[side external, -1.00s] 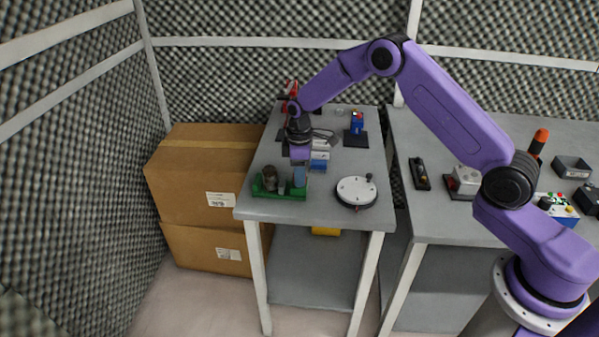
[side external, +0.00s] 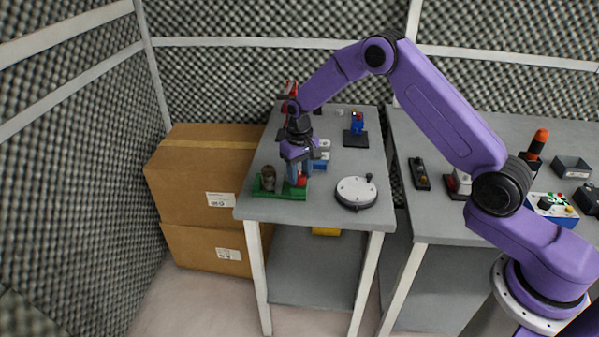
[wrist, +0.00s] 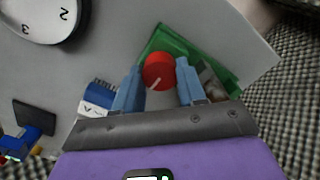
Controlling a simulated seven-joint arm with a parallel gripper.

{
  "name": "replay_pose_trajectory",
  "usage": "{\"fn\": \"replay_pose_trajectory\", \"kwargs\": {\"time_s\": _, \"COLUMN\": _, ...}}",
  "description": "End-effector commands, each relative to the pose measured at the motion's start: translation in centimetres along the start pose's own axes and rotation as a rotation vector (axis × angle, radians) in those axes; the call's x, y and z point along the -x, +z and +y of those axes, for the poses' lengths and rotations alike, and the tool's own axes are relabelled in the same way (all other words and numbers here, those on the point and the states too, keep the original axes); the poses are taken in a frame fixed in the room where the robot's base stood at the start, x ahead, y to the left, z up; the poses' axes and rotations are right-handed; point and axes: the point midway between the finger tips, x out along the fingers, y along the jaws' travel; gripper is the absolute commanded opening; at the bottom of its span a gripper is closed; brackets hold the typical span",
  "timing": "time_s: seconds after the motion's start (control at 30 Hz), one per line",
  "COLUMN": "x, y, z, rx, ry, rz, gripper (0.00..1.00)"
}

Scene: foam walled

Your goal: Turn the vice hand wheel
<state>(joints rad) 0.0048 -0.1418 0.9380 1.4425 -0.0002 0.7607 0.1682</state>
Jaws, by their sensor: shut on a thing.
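The vice (side external: 268,186) is a green-based device with a grey-brown body near the front left of the left table. Its green base (wrist: 172,40) also shows in the wrist view. Its hand wheel looks like a round red knob (wrist: 158,71) with a white line on its face. The red knob also shows in the side view (side external: 302,181), low beside a finger. My gripper (wrist: 158,69) has its two blue fingers on either side of the knob and is shut on it. In the side view my gripper (side external: 299,176) points down over the right end of the vice.
A white numbered dial (side external: 356,190) sits right of the vice. A small blue-and-white block (side external: 320,163) is just behind my gripper. A blue device on a dark base (side external: 356,138) stands farther back. Cardboard boxes (side external: 200,180) stand left of the table.

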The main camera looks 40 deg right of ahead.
Motion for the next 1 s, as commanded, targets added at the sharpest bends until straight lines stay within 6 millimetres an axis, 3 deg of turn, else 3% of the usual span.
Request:
{"fn": "replay_pose_trajectory", "kwargs": {"time_s": 0.5, "x": 0.01, "y": 0.07, "z": 0.01, "rx": -0.421, "ry": 0.001, "rz": -0.003, "gripper": 0.10}}
{"fn": "replay_pose_trajectory", "kwargs": {"time_s": 1.0, "x": 0.01, "y": 0.07, "z": 0.01, "rx": -0.563, "ry": 0.001, "rz": -0.003, "gripper": 0.10}}
